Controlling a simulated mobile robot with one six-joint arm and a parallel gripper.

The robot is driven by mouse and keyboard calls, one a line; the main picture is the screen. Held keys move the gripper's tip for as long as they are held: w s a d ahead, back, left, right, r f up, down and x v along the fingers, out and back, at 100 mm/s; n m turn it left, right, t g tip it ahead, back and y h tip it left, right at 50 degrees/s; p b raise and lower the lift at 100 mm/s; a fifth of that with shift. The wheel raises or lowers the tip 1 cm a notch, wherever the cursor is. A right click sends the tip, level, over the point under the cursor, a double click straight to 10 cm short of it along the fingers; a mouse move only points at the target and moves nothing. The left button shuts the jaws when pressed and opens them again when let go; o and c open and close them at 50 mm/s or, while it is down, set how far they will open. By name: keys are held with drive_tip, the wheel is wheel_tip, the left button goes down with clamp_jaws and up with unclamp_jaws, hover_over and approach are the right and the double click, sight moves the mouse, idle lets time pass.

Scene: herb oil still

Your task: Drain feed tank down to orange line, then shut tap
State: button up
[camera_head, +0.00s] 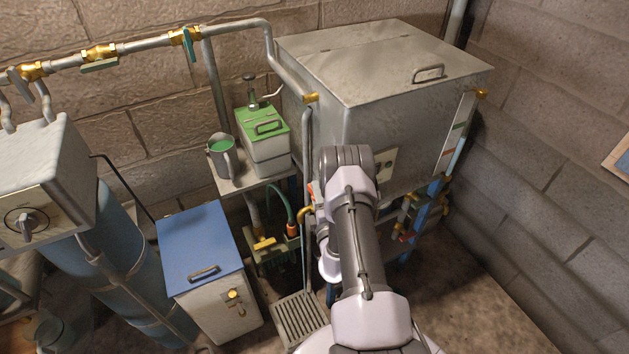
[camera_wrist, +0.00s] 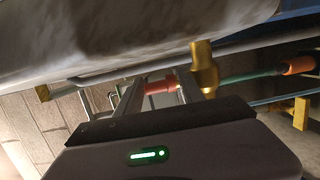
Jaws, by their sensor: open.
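The feed tank, presumably the large grey metal box (camera_head: 392,120) with a hinged lid, stands at back right in the head view. A pale gauge strip (camera_head: 456,136) with a green mark and an orange-red mark runs down its right front edge beside a bluish tube (camera_head: 456,158). The liquid level is too small to read. In the wrist view, a red-orange handle (camera_wrist: 160,87) shows between the fingers of my gripper (camera_wrist: 157,80), beside a brass fitting (camera_wrist: 205,72). My gripper is open; I cannot tell whether it touches the handle. My arm hides the fingers in the head view.
A floor grate (camera_head: 299,316) lies left of my arm. A blue-lidded box (camera_head: 203,250) stands further left. A green-lidded canister (camera_head: 264,140) and a metal jug (camera_head: 222,157) stand on a small shelf. Pipes with brass valves (camera_head: 100,54) run along the wall.

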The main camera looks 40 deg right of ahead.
drive_tip(key=shift+w+d, duration=0.15)
drive_tip(key=shift+w, duration=0.2)
drive_tip(key=shift+r, duration=0.1)
drive_tip(key=shift+c, duration=0.4)
clamp_jaws()
drive_tip(key=n+y, duration=0.1)
drive_tip(key=y, duration=0.1)
drive_tip(key=n+t+y+b, duration=0.1)
drive_tip(key=shift+s+d+n+t+y, duration=0.1)
drive_tip(key=shift+d+n+t+y, duration=0.05)
drive_tip(key=shift+n+t+y, duration=0.2)
drive_tip(key=shift+a+n+t+y+b, duration=0.15)
drive_tip(key=shift+n+y+b, duration=0.2)
drive_tip(key=shift+n+y, duration=0.4)
drive_tip(key=shift+a+n+t+y+b, duration=0.1)
drive_tip(key=shift+n+y+b, duration=0.3)
drive_tip(key=shift+y, duration=0.6)
drive_tip(key=shift+r, duration=0.1)
drive_tip(key=shift+o, duration=0.4)
unclamp_jaws()
